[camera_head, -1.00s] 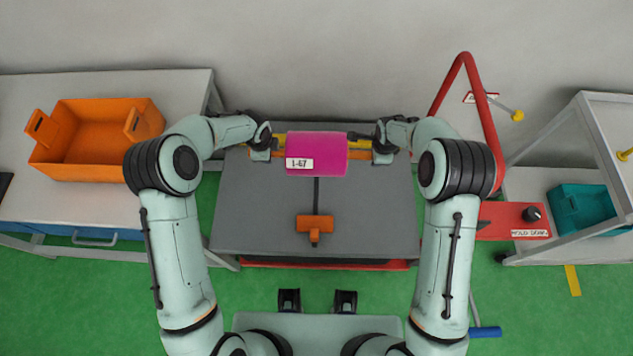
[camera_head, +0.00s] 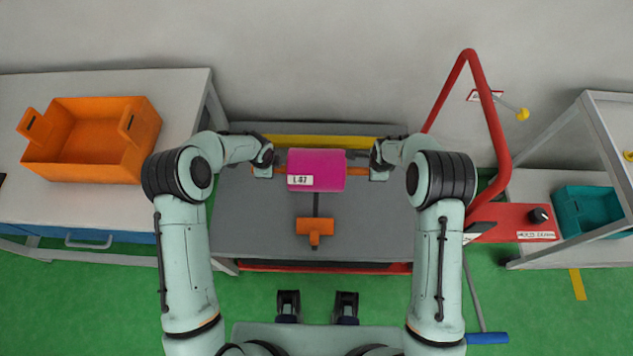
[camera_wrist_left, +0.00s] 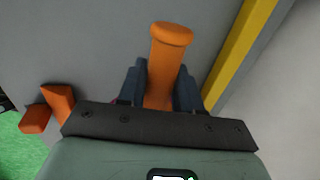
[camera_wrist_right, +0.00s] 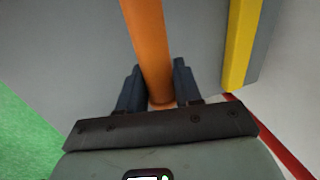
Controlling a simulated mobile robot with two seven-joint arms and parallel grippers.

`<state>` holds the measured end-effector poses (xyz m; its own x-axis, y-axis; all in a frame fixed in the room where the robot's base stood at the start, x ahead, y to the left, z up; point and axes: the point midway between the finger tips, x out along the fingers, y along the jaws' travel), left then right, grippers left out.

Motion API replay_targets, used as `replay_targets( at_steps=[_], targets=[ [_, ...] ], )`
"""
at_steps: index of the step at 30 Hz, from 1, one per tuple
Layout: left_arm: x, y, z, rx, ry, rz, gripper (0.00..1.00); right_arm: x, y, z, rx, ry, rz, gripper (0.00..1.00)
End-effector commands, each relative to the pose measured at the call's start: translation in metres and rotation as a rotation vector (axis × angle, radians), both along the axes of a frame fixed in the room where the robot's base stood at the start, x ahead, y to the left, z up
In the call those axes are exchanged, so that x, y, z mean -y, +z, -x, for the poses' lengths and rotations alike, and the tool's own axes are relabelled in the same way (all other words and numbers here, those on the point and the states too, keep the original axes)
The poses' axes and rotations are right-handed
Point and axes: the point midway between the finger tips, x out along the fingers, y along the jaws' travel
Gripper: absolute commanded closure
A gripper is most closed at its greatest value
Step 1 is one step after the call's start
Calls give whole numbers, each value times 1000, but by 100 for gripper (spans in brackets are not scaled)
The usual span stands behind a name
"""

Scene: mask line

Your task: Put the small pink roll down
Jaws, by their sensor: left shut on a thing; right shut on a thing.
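The small pink roll (camera_head: 316,168) with a white label sits on an orange core and lies crosswise over the far part of the grey table (camera_head: 255,220) in the head view. My left gripper (camera_head: 274,170) is shut on the core's left end; the orange core (camera_wrist_left: 168,60) stands between its fingers in the left wrist view. My right gripper (camera_head: 367,170) is shut on the core's right end; the orange core (camera_wrist_right: 145,40) also runs between its fingers in the right wrist view. The roll is level. I cannot tell whether it touches the table.
A yellow bar (camera_head: 320,142) runs along the table's far edge, just behind the roll. An orange T-shaped part (camera_head: 315,227) is on the table in front. An orange bin (camera_head: 45,165) stands on the left bench. A red frame (camera_head: 497,140) rises at right.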

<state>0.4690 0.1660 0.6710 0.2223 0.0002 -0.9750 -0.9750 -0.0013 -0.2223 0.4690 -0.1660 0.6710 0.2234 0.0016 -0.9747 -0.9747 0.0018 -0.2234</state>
Motion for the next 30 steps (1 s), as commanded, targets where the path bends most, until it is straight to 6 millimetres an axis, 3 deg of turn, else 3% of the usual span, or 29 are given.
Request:
replay_targets(
  at_steps=[11,30],
  targets=[
    [1,-5,0,1,-1,2,100,-1,-4,-1,1,0,-2,100],
    [2,-40,-1,2,-2,3,100,-1,-40,0,0,1,-1,100]
  ],
)
